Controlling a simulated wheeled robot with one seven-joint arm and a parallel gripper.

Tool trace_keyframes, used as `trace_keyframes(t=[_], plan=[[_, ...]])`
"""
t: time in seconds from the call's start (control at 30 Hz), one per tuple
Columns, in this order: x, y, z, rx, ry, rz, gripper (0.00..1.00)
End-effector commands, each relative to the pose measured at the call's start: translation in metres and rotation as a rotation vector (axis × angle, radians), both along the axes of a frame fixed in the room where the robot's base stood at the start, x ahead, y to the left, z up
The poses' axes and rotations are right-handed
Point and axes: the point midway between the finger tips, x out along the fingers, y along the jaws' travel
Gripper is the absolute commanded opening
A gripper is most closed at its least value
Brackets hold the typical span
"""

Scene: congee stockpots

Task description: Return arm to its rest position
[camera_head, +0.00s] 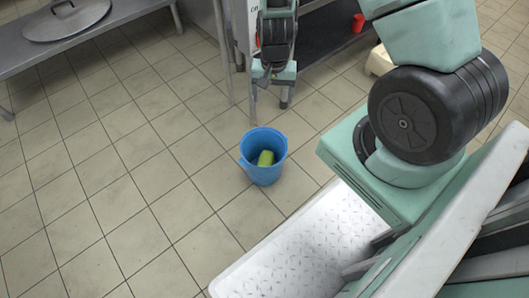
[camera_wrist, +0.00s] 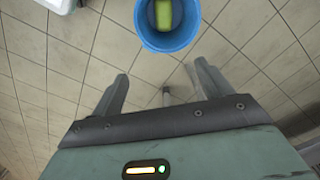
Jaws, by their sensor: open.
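My gripper (camera_head: 271,85) is in the upper middle of the head view, pointing down, above and behind the blue bucket (camera_head: 254,172). In the wrist view my gripper (camera_wrist: 161,85) has its two fingers spread apart with nothing between them. The bucket stands upright on the tiled floor, and its rim also shows at the top of the wrist view (camera_wrist: 167,46). A yellow-green object (camera_head: 266,159) lies inside the bucket; it also shows in the wrist view (camera_wrist: 163,14). The gripper is apart from the bucket.
A grey metal bench (camera_head: 100,38) with a round lid (camera_head: 67,19) stands at the upper left. A dark shelf (camera_head: 335,48) with a small red item (camera_head: 358,22) is at the upper right. The tiled floor (camera_head: 110,190) left of the bucket is clear.

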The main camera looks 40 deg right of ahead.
Motion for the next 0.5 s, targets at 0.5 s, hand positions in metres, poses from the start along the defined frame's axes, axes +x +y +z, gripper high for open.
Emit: trace_keyframes(t=[0.5], plan=[[0.003,0.067,0.052,0.075,-0.030,0.225,0.78]])
